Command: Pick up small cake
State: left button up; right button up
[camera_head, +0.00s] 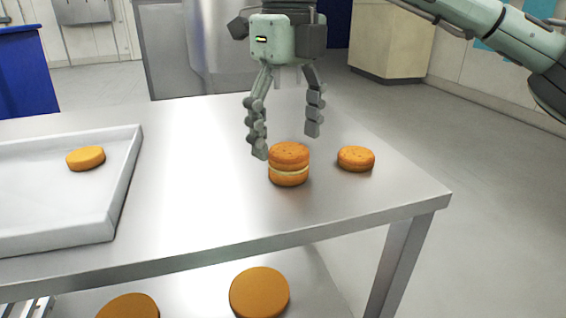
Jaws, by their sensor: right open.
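A filled small cake (289,164), two orange-brown rounds with a pale layer between them, stands upright on the steel table (200,200) near its right end. A single orange round (356,158) lies flat just to its right. My right gripper (287,143) points down above the table, fingers spread and empty. Its left finger comes down close beside the filled cake's upper left; I cannot tell whether they touch. Its right finger hangs higher, behind the gap between the two rounds. My left gripper is not in view.
A white tray (127,180) with one round (85,158) stands on the table's left side. Two larger-looking rounds (259,293) (128,306) lie on the shelf below. The table's middle is clear. A blue bin (22,70) and a beige cabinet (393,42) stand behind.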

aim_at(289, 149)
jog(key=f, duration=0.4)
jog(key=shift+w+d+f, duration=0.15)
jog(key=shift+w+f, duration=0.05)
jog(key=shift+w, duration=0.05)
jog(key=c, duration=0.9)
jog(key=shift+o, duration=0.2)
jog(key=shift+r, duration=0.1)
